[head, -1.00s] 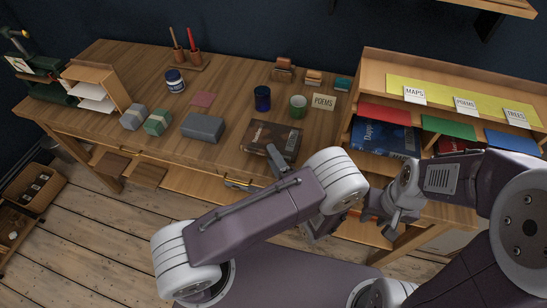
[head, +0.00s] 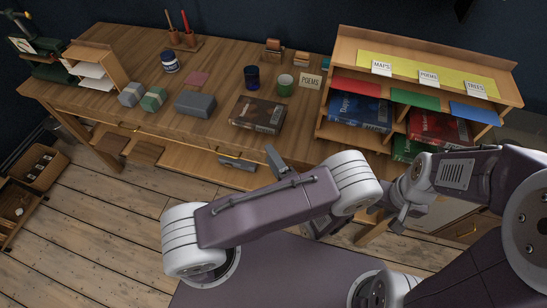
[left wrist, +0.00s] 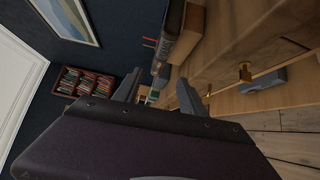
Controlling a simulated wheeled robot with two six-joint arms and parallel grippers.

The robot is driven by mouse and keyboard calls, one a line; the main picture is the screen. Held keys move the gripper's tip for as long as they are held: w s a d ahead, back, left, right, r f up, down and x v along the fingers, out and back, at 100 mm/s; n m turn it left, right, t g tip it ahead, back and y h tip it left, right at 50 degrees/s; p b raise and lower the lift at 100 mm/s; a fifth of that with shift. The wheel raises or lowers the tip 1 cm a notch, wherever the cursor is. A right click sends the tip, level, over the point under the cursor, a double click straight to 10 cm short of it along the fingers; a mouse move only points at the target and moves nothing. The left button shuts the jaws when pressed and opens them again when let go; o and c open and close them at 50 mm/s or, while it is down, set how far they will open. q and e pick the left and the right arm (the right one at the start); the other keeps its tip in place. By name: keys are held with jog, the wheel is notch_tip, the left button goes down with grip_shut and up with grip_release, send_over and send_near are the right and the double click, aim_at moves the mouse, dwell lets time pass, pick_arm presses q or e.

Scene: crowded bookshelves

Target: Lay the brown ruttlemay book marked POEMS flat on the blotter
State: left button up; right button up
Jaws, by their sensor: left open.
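A brown book (head: 257,114) lies flat near the front edge of the desk; its cover lettering is too small to read. A card reading POEMS (head: 310,80) stands behind it to the right. I cannot make out a separate blotter. My left gripper (head: 280,160) is just in front of the desk's front edge, below and right of the book in the picture, partly hidden by my arm. In the left wrist view its two fingers (left wrist: 158,82) are apart with nothing between them. My right gripper (head: 396,215) is at the right, in front of the shelf unit; its jaws are unclear.
The shelf unit (head: 345,57) at right holds blue and red books under labels MAPS, POEMS and TREES. A grey block (head: 195,104), a dark blue cup (head: 251,77) and a green cup (head: 285,86) stand near the book. Open floor (head: 90,240) lies at lower left.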

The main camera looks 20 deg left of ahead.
pick_arm(q)
jog(key=s+a+r+n+g+y, duration=0.2)
jog(key=s+a+n+g, duration=0.4)
jog(key=a+n+g, duration=0.45)
jog(key=s+d+f+n+g+h, duration=0.2)
jog(key=s+n+g+h, duration=0.5)
jog(key=n, duration=1)
jog(key=w+d+r+n+t+h, duration=0.2)
jog(key=n+t+h, duration=0.1)
jog(key=n, duration=0.5)
jog(key=w+d+r+n+t+h, duration=0.2)
jog(key=d+n+t+h, duration=0.1)
jog(key=n, duration=0.6)
jog(key=shift+h, duration=0.9)
jog(key=shift+s+n, duration=0.15)
jog(key=shift+n, duration=0.1)
